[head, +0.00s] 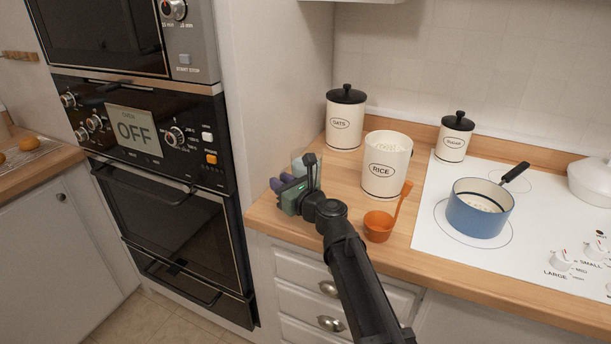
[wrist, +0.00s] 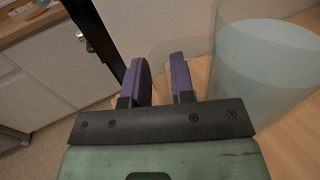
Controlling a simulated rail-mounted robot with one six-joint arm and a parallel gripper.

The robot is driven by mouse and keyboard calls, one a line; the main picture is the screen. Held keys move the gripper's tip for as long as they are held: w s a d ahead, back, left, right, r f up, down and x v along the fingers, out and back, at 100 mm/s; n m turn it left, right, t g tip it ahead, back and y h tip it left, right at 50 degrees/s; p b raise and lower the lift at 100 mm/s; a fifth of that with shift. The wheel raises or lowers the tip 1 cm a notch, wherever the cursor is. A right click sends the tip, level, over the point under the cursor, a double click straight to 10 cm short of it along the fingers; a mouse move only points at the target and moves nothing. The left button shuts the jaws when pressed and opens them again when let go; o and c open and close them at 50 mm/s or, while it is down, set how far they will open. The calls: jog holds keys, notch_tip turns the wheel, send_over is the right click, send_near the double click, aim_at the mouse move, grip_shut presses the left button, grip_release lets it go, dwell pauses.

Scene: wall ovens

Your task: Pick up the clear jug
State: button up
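The clear jug (head: 299,157) stands on the wooden counter near its left end, partly hidden behind my gripper in the head view. It is see-through, with something pale blue in its lower part. In the wrist view the jug (wrist: 262,72) fills the upper right, just right of the fingers. My gripper (head: 274,181) is at the counter's left edge, in front and left of the jug.
An open rice canister (head: 384,180) and an orange ladle (head: 379,222) are right of my arm. An oats canister (head: 345,125) stands behind. A wall oven (head: 165,200) is to the left. A blue saucepan (head: 478,212) sits on the white hob.

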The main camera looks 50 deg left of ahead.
grip_shut()
jog(key=shift+r, duration=0.1)
notch_tip(320, 180, up, 28)
jog(key=p, duration=2.8)
